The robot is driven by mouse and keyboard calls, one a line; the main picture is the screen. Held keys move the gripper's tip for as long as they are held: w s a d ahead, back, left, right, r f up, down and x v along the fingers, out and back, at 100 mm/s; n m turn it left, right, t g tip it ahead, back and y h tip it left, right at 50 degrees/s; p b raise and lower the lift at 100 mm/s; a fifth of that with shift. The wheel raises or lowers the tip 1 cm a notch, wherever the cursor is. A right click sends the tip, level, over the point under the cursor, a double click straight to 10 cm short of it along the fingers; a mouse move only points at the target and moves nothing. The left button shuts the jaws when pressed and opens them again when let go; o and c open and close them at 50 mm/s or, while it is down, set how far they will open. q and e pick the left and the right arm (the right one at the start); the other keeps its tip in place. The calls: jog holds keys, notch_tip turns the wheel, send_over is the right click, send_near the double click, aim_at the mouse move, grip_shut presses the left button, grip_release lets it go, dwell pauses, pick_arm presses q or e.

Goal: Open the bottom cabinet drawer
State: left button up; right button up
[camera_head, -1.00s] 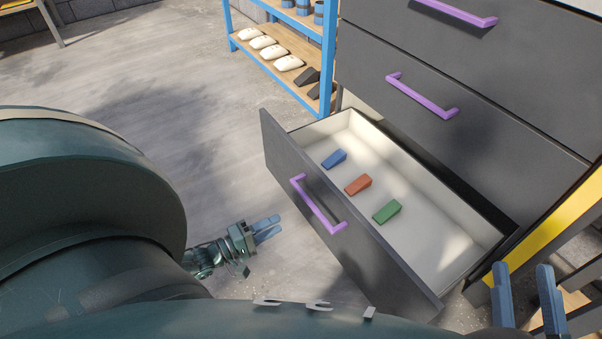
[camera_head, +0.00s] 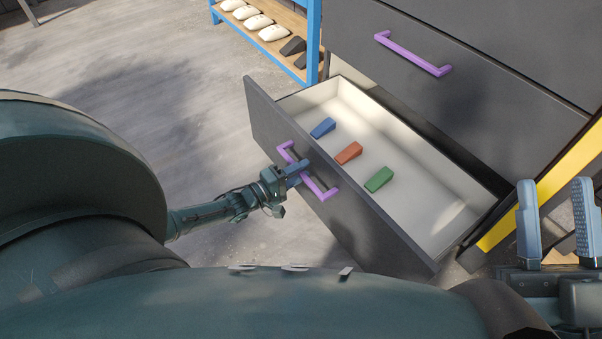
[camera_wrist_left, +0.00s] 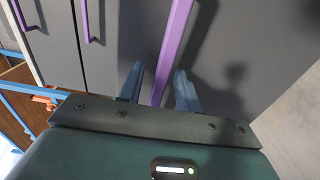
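The bottom cabinet drawer (camera_head: 370,235) is pulled out, showing its pale interior. Its purple handle (camera_head: 322,190) is on the dark front. My left gripper (camera_head: 297,175) is at this handle; in the left wrist view the purple bar (camera_wrist_left: 172,60) passes between its two blue fingers (camera_wrist_left: 160,88). The fingers stand apart with a gap on each side of the bar, so the gripper looks open around it. My right gripper (camera_head: 557,222) is at the right edge with its fingers apart and empty, away from the drawer.
Blue (camera_head: 323,128), red (camera_head: 348,153) and green (camera_head: 379,179) wedges lie in the drawer. A closed drawer with a purple handle (camera_head: 412,54) is above. A blue-framed shelf (camera_head: 313,40) stands behind. A yellow panel (camera_head: 540,193) is at right. Floor at left is clear.

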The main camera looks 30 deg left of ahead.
pick_arm(q)
jog(key=shift+w+d, duration=0.1)
jog(key=shift+w, duration=0.15)
jog(key=shift+c, duration=0.5)
grip_shut()
